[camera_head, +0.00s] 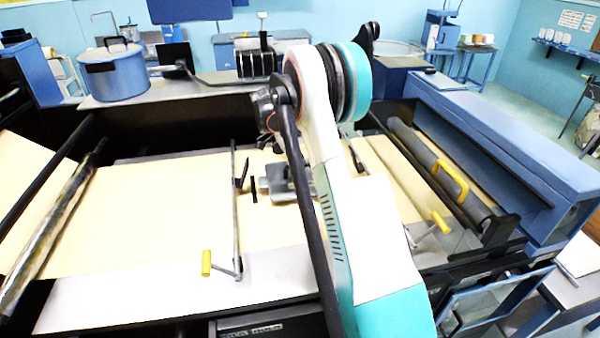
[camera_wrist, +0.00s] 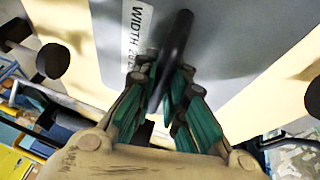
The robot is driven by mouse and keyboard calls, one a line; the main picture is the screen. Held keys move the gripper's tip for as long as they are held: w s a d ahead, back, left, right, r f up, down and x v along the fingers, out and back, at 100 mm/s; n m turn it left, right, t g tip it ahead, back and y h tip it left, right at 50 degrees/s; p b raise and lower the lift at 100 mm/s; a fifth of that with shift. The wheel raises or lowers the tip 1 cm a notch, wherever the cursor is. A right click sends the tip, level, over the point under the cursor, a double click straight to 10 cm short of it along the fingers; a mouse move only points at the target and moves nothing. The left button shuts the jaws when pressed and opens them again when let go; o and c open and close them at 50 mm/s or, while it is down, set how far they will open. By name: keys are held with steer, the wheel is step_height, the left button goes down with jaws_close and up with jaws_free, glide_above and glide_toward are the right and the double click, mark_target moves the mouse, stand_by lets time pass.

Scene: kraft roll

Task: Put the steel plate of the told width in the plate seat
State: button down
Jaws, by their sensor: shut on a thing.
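In the wrist view, a grey steel plate (camera_wrist: 210,40) fills the upper middle. It carries a white label (camera_wrist: 133,28) that reads "WIDTH 20", with the rest hidden by my finger. A black bar-shaped handle (camera_wrist: 178,35) stands out from the plate. My gripper (camera_wrist: 163,75) has its teal fingers closed around this handle. In the head view my own arm covers the middle of the machine, and my gripper cannot be made out there. A grey metal piece (camera_head: 277,184) shows beside my arm on the cream paper; I cannot tell whether it is the plate or its seat.
Cream paper (camera_head: 150,205) lies across the machine bed. A crank with a yellow grip (camera_head: 206,262) stands at the front, and a roller with a yellow handle (camera_head: 450,180) lies at right. In the wrist view, black knobs (camera_wrist: 53,60) flank the plate.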

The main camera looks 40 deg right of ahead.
steer(key=shift+f, duration=1.05)
steer(key=shift+f, duration=0.1)
steer(key=c, duration=1.6)
jaws_free()
steer(key=shift+c, duration=0.2)
